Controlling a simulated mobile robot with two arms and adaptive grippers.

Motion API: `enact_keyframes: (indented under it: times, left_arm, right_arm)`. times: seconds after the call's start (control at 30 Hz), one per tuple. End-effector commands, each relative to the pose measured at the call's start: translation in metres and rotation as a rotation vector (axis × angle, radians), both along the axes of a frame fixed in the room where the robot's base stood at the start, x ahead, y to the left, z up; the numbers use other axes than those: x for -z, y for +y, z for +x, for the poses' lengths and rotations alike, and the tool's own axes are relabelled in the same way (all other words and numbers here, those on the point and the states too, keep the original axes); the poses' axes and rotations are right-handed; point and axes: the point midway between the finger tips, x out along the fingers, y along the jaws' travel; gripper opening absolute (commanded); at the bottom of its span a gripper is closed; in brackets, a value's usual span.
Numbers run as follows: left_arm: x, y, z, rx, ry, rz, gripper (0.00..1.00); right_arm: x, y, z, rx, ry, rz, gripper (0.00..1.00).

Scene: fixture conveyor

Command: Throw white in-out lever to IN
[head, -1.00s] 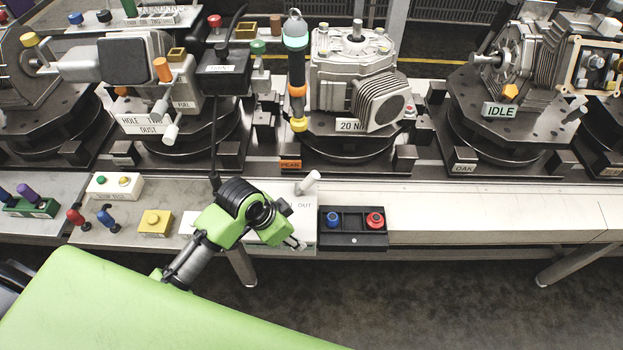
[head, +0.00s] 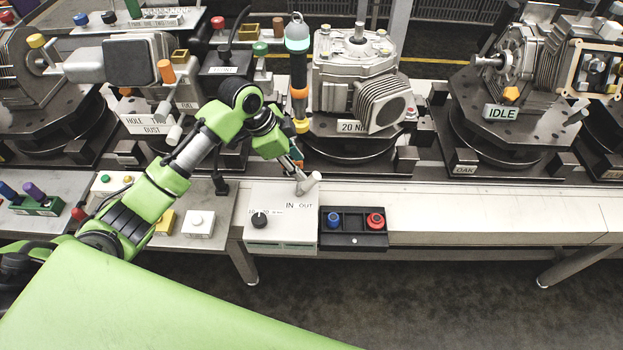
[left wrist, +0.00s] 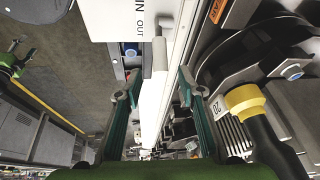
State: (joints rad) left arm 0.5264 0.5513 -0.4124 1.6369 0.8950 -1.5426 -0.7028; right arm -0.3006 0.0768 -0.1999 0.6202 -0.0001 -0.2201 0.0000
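The white in-out lever (head: 309,183) stands at the back edge of a white box (head: 282,225) marked IN on the left and OUT on the right. It leans to the right, toward the OUT side. In the left wrist view the pale lever (left wrist: 160,54) lies ahead between my fingers. My left gripper (head: 297,171) is just behind and left of the lever in the head view. Its green fingers are apart in the left wrist view (left wrist: 158,78), with nothing visibly gripped. Contact with the lever cannot be told.
A black knob (head: 259,219) sits on the box's left part. A dark tray (head: 353,240) with blue and red buttons adjoins its right. The white ledge (head: 480,215) further right is clear.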

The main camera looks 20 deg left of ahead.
Motion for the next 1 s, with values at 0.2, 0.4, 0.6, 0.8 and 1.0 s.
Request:
enact_keyframes:
  times: [0.2, 0.4, 0.6, 0.8, 1.0]
  left_arm:
    - [0.044, -0.016, 0.01, -0.001, 0.005, 0.0, 0.36]
    - [0.076, -0.026, 0.02, -0.002, 0.003, -0.001, 0.36]
    - [0.09, -0.03, 0.024, -0.002, 0.0, 0.001, 0.36]
    - [0.093, -0.031, 0.025, -0.001, -0.001, 0.002, 0.36]
    - [0.093, -0.031, 0.024, -0.001, -0.001, 0.002, 0.15]
  right_arm:
    - [-0.011, -0.001, 0.0, -0.001, 0.0, -0.001, 0.49]
    - [-0.016, -0.003, 0.0, -0.002, 0.0, -0.004, 0.49]
    - [-0.017, -0.004, 0.0, -0.003, 0.0, -0.005, 0.49]
    - [-0.017, -0.004, 0.0, -0.003, 0.0, -0.005, 0.49]
    - [-0.017, -0.004, 0.0, -0.003, 0.0, -0.005, 0.49]
